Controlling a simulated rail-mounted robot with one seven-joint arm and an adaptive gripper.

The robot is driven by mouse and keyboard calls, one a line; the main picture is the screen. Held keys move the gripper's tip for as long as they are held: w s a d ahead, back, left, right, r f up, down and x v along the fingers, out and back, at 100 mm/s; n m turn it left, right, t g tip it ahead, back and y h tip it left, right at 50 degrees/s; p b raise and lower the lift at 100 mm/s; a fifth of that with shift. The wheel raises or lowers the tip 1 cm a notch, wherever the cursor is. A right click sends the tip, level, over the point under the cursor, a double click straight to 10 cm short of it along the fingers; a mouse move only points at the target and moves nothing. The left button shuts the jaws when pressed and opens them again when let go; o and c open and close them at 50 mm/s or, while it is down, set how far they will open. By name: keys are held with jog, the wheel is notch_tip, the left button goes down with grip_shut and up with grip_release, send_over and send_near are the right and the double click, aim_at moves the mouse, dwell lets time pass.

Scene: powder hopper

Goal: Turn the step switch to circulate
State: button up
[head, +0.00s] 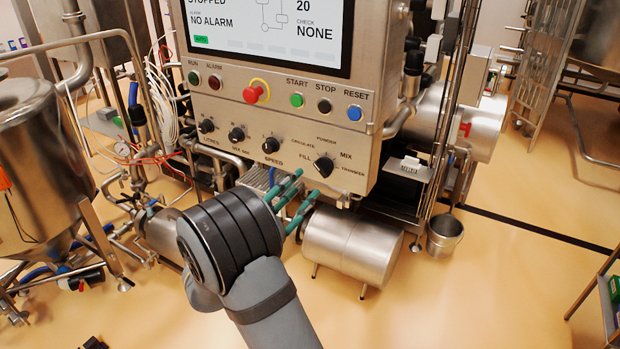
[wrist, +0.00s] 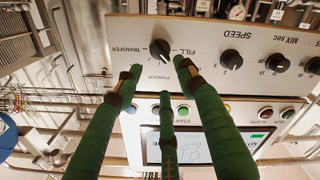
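The step switch is a black knob (head: 323,165) at the lower right of the control panel. Labels FILL, CIRCULATE, POWDER, MIX and TRANSFER lie around it. The knob also shows in the wrist view (wrist: 160,49), upside down, and its exact pointer setting is too small to read surely. My gripper (head: 293,190) has green fingers, below and left of the switch in the head view. In the wrist view my gripper (wrist: 160,78) has its three fingers spread, with nothing between them. The knob shows beyond and between the two upper fingertips, apparently apart from them.
Other black knobs, including the SPEED knob (head: 270,145), sit left of the switch. A red emergency button (head: 256,92) and START (head: 297,100), STOP (head: 324,106) and RESET (head: 354,113) buttons are above. A steel cylinder (head: 352,245) lies below the panel.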

aim_at(320, 168)
jog(key=v, duration=0.3)
jog(key=shift+s, duration=0.15)
jog(key=x, duration=1.2)
dwell(0.4)
